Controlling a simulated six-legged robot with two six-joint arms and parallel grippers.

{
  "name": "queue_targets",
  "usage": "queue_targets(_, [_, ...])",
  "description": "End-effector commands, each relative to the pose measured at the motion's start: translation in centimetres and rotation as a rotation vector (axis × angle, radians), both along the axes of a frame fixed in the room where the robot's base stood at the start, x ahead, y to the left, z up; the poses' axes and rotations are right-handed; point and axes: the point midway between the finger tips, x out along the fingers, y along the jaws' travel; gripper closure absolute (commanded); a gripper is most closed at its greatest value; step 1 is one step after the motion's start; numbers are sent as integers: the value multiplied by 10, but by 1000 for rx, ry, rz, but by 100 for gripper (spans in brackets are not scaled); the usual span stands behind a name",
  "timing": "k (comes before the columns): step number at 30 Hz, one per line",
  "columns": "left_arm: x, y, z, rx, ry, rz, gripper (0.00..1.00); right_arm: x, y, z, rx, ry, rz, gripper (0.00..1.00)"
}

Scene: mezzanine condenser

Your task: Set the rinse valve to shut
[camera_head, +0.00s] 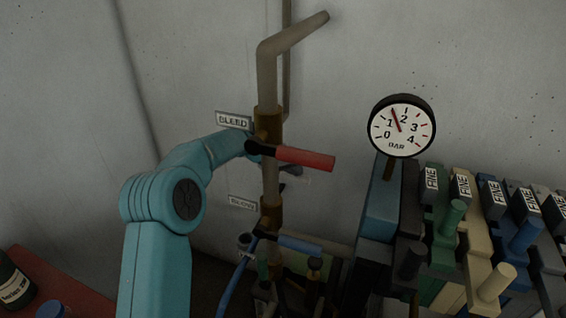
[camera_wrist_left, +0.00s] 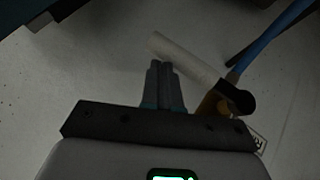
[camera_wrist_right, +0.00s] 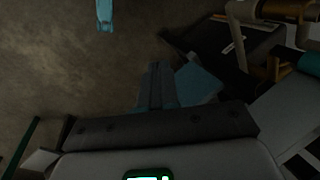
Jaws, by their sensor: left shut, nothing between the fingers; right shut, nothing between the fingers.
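On the upright pipe (camera_head: 269,185), the lower valve has a blue-handled lever (camera_head: 300,244) pointing right across the pipe. A small label (camera_head: 243,202) beside it is too blurred to read surely. The upper valve, labelled BLEED (camera_head: 233,120), has a red-handled lever (camera_head: 305,158), also pointing right. My left arm reaches to the pipe between the levers; its gripper (camera_head: 290,171) is mostly hidden behind the pipe and red lever. In the left wrist view its fingers (camera_wrist_left: 161,66) are shut and empty, near a pale bar (camera_wrist_left: 185,55). My right gripper (camera_wrist_right: 155,68) is shut and empty, low over the floor.
A round BAR gauge (camera_head: 401,125) stands right of the pipe. Several coloured levers with FINE tags crowd the right side, including a green one (camera_head: 452,218). A red surface (camera_head: 60,290) with a dark bottle (camera_head: 14,284) is at lower left.

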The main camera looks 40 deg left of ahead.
Motion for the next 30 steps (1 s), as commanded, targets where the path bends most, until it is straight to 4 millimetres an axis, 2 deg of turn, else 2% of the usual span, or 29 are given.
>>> queue_targets(6, [1,-3,-7,-1,0,0,100,0,0,-10,0,0,0,100])
queue_targets(23, [0,-4,-8,-1,2,0,100,0,0,-10,0,0,0,100])
queue_targets(26, [-4,-2,-4,-1,1,0,100,0,0,-12,0,0,0,100])
queue_targets(30, [-20,6,15,0,-2,2,100,0,0,-19,0,0,0,100])
